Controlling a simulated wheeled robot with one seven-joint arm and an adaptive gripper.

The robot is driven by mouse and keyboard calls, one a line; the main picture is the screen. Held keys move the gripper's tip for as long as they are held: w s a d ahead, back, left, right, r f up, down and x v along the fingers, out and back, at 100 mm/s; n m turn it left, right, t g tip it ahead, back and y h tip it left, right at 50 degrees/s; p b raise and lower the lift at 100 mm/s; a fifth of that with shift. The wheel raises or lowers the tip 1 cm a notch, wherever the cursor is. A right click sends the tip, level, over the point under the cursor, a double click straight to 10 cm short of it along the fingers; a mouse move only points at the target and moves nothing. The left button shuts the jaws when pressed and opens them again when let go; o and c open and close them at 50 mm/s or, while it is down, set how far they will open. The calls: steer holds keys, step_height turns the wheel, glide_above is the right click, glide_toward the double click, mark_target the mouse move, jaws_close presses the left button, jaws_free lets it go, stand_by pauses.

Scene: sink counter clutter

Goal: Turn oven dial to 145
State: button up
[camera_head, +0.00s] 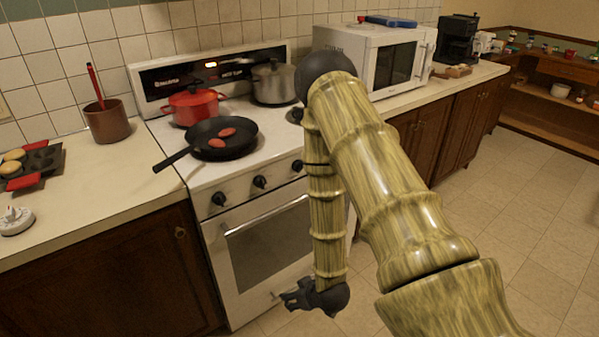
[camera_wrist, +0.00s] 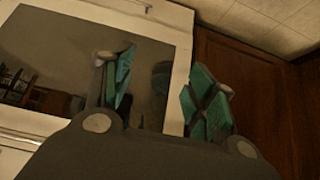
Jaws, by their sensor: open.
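The white oven (camera_head: 265,235) stands below the stovetop, with a dark window in its door. Black dials sit along its front panel: a left dial (camera_head: 218,198), a middle dial (camera_head: 259,182) and a right dial (camera_head: 297,166). Part of the panel is hidden behind my arm. My gripper (camera_head: 290,298) is low in front of the oven door, well below the dials, near the door's lower right. In the wrist view my gripper (camera_wrist: 160,95) is open and empty, its teal fingertips apart. The oven door window (camera_wrist: 85,60) fills the left there; no dial shows in that view.
A black pan (camera_head: 220,138), a red pot (camera_head: 192,105) and a steel pot (camera_head: 272,82) stand on the stovetop. A microwave (camera_head: 385,62) is right of the stove. A white timer (camera_head: 15,221) lies on the left counter. Open floor (camera_head: 470,215) spreads to the right.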

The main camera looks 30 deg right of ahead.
steer(key=w+d+r+n+t, duration=0.1)
steer(key=w+d+r+t, duration=0.4)
steer(key=w+d+r, duration=0.6)
steer(key=n+t+b, duration=0.1)
steer(key=t, duration=0.4)
glide_toward(301, 169)
steer(key=shift+h, duration=0.3)
steer(key=w, duration=0.9)
steer(key=shift+w+a+f+p, duration=0.1)
steer(key=shift+f+p, duration=0.05)
steer(key=shift+p, duration=0.25)
steer(key=c, duration=1)
